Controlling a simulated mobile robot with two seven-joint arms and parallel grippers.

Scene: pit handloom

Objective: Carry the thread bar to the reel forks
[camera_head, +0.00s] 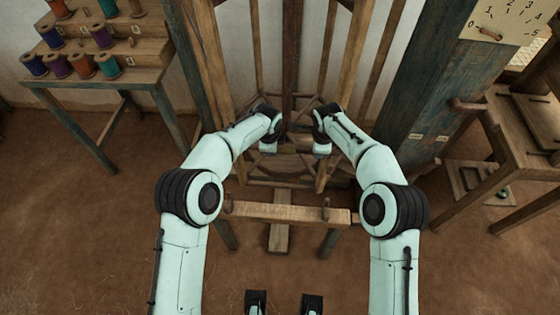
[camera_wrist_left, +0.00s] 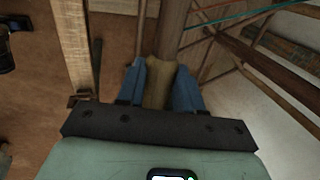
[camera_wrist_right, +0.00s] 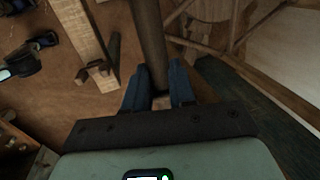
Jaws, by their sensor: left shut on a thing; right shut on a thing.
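The thread bar appears as a round wooden bar (camera_wrist_left: 172,35) in the left wrist view, and as a dark round bar (camera_wrist_right: 147,40) in the right wrist view. My left gripper (camera_head: 277,147) is shut around its paler end section. My right gripper (camera_head: 315,150) is shut on the bar as well. In the head view both grippers are close together in front of the loom frame, and they hide most of the bar. A wooden beam (camera_head: 285,213) nearer to me carries small upright pegs (camera_head: 326,208); I cannot tell whether these are the reel forks.
Loom posts (camera_head: 202,60) and a dark blue post (camera_head: 418,90) stand on either side of my arms. A stepped rack (camera_head: 100,75) with thread spools is at upper left. A wooden bench (camera_head: 530,130) stands at right. The left floor is clear.

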